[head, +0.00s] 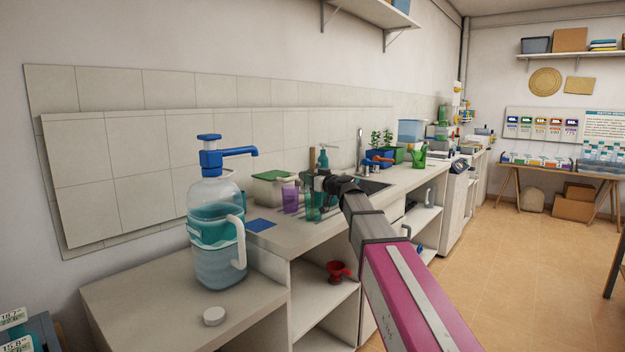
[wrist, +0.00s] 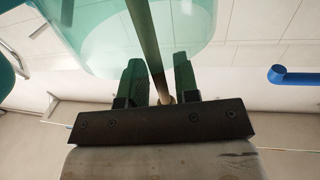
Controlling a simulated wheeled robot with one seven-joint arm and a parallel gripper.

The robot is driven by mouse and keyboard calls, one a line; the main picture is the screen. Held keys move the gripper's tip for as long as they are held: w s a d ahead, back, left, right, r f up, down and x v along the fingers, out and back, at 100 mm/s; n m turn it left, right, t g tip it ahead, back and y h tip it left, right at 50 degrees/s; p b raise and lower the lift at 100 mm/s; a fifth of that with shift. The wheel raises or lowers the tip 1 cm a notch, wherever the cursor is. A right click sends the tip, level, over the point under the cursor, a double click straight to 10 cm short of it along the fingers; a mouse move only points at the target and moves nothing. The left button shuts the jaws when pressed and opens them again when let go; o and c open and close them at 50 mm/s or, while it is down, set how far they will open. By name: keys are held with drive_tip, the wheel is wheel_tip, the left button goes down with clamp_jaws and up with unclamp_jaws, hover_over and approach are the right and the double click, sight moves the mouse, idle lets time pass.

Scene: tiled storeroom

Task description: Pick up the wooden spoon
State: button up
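The wooden spoon shows in the wrist view as a thin brown handle (wrist: 148,40) running between the two fingers of my gripper (wrist: 158,66). The fingers are apart, with a gap beside the handle. A clear green tumbler (wrist: 95,35) fills the top of that view, overlapping the handle and the fingertips. In the head view my gripper (head: 322,184) is over the counter, just above the green tumbler (head: 312,207). A short brown upright piece (head: 312,157) shows behind it; I cannot tell whether it is the spoon. The spoon's bowl cannot be made out.
A purple tumbler (head: 290,198) stands left of the green one. A teal pump bottle (head: 323,158), a green-lidded box (head: 271,188) and the sink (head: 372,186) are close by. A large water jug (head: 216,240) stands in front on the lower counter.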

clamp_jaws()
drive_tip(key=shift+r, duration=0.1)
